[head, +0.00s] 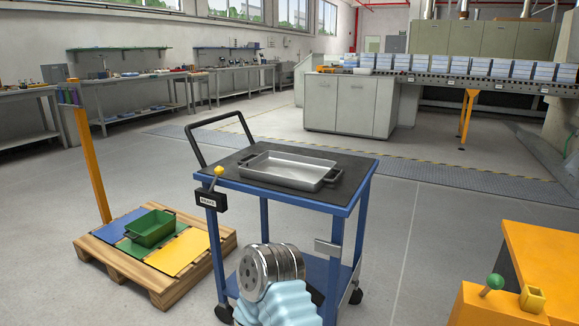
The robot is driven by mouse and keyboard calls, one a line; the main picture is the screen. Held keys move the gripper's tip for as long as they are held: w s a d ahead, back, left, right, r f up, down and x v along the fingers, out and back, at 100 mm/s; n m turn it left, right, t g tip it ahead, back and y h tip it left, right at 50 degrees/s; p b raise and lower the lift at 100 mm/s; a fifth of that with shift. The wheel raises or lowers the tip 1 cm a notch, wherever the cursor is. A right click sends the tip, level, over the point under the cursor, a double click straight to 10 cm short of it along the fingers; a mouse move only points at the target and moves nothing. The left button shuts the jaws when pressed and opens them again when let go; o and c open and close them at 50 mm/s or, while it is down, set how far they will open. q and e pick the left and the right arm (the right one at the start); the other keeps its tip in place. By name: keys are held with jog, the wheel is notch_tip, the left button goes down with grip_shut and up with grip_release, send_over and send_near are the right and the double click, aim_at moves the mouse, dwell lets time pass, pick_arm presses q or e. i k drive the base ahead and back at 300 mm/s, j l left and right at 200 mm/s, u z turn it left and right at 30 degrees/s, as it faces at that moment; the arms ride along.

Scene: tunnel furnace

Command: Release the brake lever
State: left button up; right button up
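The brake lever (217,176) has a yellow knob and rises, tilted, from a black box marked BRAKE (210,200). The box is at the near left corner of a blue cart (285,199) with a dark top. A silver metal piece and light blue sleeve of one of my arms show at the bottom middle, in front of the cart's lower shelf and right of and below the lever. They are apart from the lever in the picture. No gripper fingers show in this view, and I cannot tell which arm this is.
A grey metal tray (288,168) lies on the cart top. A pallet (170,285) with coloured panels and a green bin (150,228) stands left of the cart. An orange stand (535,265) is at the right. The floor right of the cart is clear.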

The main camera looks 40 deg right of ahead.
aim_at(219, 170)
jog(key=z, duration=1)
